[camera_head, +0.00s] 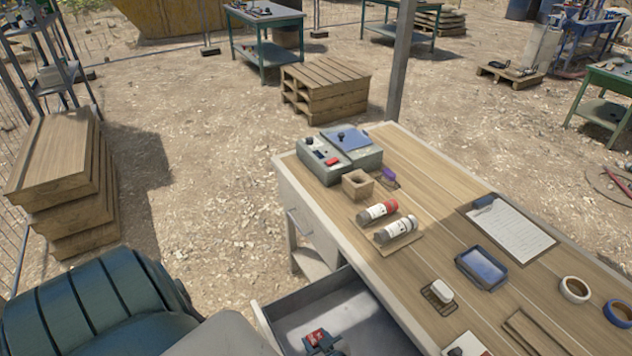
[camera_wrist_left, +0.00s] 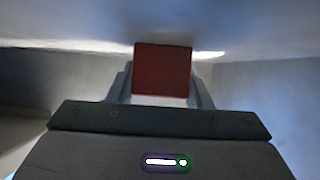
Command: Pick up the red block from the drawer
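The red block (camera_head: 316,337) is inside the open drawer (camera_head: 292,313) of the wooden-topped workbench, low in the head view. My left gripper (camera_head: 324,344) reaches down into the drawer at the block. In the left wrist view the red block (camera_wrist_left: 162,70) sits between the two fingertips of my left gripper (camera_wrist_left: 162,88). The fingers meet both of its sides with no visible gap, so the gripper looks shut on it. Grey drawer walls surround it. I cannot tell whether the block is clear of the drawer floor. My right gripper is not in view.
The workbench top (camera_head: 440,200) overhangs the drawer on the right. It carries a grey control box (camera_head: 325,160), spray cans (camera_head: 377,212), a blue tray (camera_head: 482,267), a clipboard (camera_head: 513,230) and tape rolls. A stack of boards (camera_head: 60,180) stands at left on open ground.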

